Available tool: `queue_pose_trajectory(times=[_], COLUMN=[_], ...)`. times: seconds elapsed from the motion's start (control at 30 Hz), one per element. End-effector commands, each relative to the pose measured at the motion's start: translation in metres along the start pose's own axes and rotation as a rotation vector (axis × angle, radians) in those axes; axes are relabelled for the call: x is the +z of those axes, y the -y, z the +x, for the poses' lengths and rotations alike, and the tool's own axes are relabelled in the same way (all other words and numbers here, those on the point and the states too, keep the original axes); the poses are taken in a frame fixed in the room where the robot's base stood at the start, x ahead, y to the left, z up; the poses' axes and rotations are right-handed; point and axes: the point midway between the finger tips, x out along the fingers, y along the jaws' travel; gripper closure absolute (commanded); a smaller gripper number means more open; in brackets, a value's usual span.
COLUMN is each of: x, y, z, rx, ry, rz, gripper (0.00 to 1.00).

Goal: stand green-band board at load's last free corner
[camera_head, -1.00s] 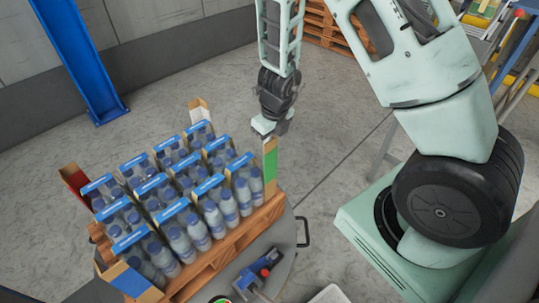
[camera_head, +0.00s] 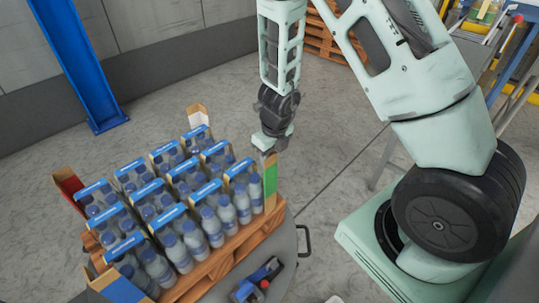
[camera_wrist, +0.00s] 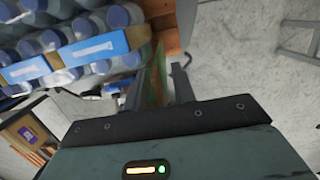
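The green-band board (camera_head: 270,182) is a tan cardboard corner piece with a green face. It stands upright at the right corner of the bottle load, close beside the end bottles. My gripper (camera_head: 271,150) is at its top end, pointing down, with its fingers on either side of it. In the wrist view the board (camera_wrist: 154,82) shows between the two dark fingers (camera_wrist: 160,88), and I take them as shut on it. The load of blue-capped bottle packs (camera_head: 165,205) stands on a wooden pallet (camera_head: 225,252). The board's foot is hard to make out against the pallet.
Other corner boards stand at the load: white-band (camera_head: 198,117) at the back, red-band (camera_head: 69,186) at the left, blue-band (camera_head: 120,288) in front. A grey round platform (camera_head: 284,250) lies under the pallet. A blue tool (camera_head: 258,280) rests on it. Floor behind is clear.

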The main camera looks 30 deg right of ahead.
Motion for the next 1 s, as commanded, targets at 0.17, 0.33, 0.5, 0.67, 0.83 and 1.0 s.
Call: queue_pose_trajectory(times=[0.17, 0.33, 0.5, 0.67, 0.83, 1.0], x=[0.001, 0.002, 0.002, 0.002, 0.001, 0.002], y=[0.000, 0.000, 0.000, -0.001, 0.000, -0.017], z=[-0.004, -0.033, -0.071, -0.100, -0.118, -0.130], rx=[0.000, -0.001, -0.001, 0.000, 0.000, 0.033], ry=[0.000, 0.002, 0.002, 0.001, 0.001, 0.007], rz=[0.000, -0.001, -0.002, -0.002, -0.001, -0.117], gripper=[0.74, 0.74, 0.74, 0.74, 0.74, 0.74])
